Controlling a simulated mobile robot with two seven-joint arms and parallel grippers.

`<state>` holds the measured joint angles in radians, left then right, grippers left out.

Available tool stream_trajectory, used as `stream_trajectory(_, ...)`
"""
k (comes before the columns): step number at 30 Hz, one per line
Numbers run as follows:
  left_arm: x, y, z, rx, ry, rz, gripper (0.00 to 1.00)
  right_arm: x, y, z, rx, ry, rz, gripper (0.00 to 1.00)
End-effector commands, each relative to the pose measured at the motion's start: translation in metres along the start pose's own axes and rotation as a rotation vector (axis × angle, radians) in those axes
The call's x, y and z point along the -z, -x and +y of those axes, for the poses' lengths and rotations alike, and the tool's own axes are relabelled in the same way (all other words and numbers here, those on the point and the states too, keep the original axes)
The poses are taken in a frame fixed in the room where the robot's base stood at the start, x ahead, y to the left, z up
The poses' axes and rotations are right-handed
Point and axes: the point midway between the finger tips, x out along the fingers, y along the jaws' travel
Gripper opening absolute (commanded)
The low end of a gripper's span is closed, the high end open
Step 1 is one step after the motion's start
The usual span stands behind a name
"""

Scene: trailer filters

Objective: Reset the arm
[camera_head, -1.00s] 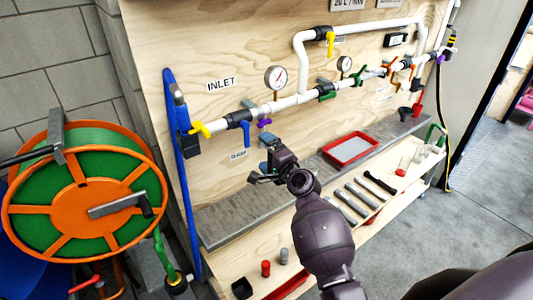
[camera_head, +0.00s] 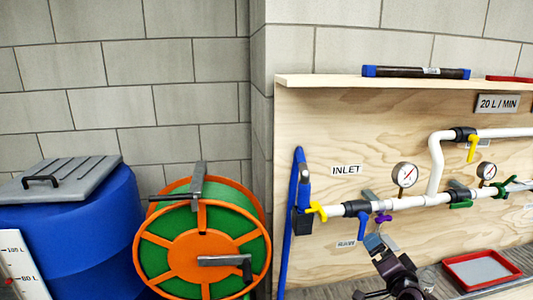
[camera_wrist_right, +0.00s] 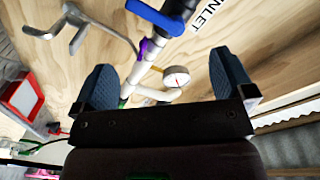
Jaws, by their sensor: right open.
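My right gripper (camera_head: 374,243) is at the bottom of the head view, in front of the plywood panel and below the inlet pipe. In the right wrist view its two blue-grey fingers (camera_wrist_right: 165,80) are wide apart with nothing held between them. Beyond them are the white pipe (camera_wrist_right: 180,8), a blue valve handle (camera_wrist_right: 160,18) and a pressure gauge (camera_wrist_right: 176,77). Most of my right arm is below the head view's edge. My left gripper is not in view.
The plywood panel (camera_head: 315,235) carries the pipe (camera_head: 408,202), yellow valve handle (camera_head: 317,211) and gauge (camera_head: 404,175). A red tray (camera_head: 452,272) lies on the grey ledge at right. A hose reel (camera_head: 165,255) and blue barrel (camera_head: 95,235) stand left.

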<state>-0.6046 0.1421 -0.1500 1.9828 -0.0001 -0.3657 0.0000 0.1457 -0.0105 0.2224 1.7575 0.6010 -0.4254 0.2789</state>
Motion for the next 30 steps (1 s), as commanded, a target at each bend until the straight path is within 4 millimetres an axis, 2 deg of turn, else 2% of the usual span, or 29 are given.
stream_trajectory(3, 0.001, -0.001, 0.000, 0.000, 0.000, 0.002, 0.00, -0.018, 0.026, 0.016, -0.052, 0.260, -0.019, 1.00)
stream_trajectory(8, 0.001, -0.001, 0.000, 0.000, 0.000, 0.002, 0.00, -0.050, 0.073, 0.042, -0.116, 0.582, -0.078, 1.00)
stream_trajectory(12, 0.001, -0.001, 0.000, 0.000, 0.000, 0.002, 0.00, -0.082, 0.123, 0.066, -0.157, 0.797, -0.157, 1.00)
stream_trajectory(15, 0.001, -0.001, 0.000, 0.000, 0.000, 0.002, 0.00, -0.105, 0.162, 0.083, -0.179, 0.897, -0.224, 1.00)
stream_trajectory(21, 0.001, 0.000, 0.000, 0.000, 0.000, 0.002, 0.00, -0.147, 0.239, 0.114, -0.221, 0.956, -0.368, 1.00)
stream_trajectory(24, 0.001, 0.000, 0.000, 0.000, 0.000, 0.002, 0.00, -0.161, 0.269, 0.128, -0.244, 0.947, -0.426, 1.00)
stream_trajectory(27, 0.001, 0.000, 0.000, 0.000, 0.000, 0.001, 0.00, -0.167, 0.288, 0.139, -0.267, 0.942, -0.458, 1.00)
stream_trajectory(30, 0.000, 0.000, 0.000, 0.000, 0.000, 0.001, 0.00, -0.169, 0.296, 0.143, -0.278, 0.939, -0.471, 1.00)
